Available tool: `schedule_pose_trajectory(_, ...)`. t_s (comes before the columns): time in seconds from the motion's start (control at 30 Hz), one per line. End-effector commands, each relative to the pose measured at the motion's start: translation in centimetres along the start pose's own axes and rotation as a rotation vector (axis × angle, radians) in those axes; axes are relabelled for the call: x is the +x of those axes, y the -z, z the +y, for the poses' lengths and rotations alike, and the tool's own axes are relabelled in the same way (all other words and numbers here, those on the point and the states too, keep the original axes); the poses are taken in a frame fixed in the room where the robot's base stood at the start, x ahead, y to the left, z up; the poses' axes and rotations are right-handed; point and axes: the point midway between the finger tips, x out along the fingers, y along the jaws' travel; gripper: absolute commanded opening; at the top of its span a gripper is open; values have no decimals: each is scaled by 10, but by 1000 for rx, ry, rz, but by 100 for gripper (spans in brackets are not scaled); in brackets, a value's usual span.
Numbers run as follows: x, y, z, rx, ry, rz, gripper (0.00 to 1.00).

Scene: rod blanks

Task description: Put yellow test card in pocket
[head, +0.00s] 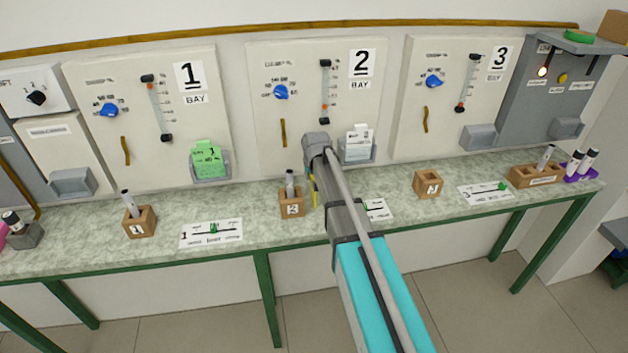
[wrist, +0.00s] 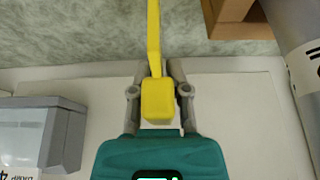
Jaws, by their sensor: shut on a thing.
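My gripper (wrist: 158,92) is shut on the yellow test card (wrist: 154,40), gripping its block-shaped tab. The card appears edge-on as a thin strip in the wrist view. In the head view a sliver of the card (head: 313,190) hangs above the bench, right of the block marked 2, partly hidden by my arm. The bay 2 pocket (head: 357,156) holds white cards and is right of my gripper; it also shows in the wrist view (wrist: 73,138). The bay 1 pocket (head: 211,180) holds a green card (head: 207,158). The bay 3 pocket (head: 478,137) looks empty.
A wooden block (head: 292,204) with a rod stands close beside the held card. Other blocks stand at bay 1 (head: 140,222) and bay 3 (head: 428,185). Gauge cards (head: 211,233) lie flat along the bench (head: 90,235). More grey pockets are at far left (head: 72,183) and far right (head: 565,128).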

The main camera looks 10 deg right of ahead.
Motion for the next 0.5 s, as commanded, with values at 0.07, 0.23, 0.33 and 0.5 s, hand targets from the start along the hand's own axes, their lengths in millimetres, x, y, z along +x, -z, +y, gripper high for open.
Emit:
schedule_pose_trajectory(0.07, -1, 0, 0, 0, 0, 0, 0)
schedule_pose_trajectory(0.23, -6, 2, 0, 0, 0, 0, 0)
schedule_pose_trajectory(0.33, -10, 4, 0, 0, 0, 0, 0)
schedule_pose_trajectory(0.5, -23, 10, 0, 0, 0, 0, 0)
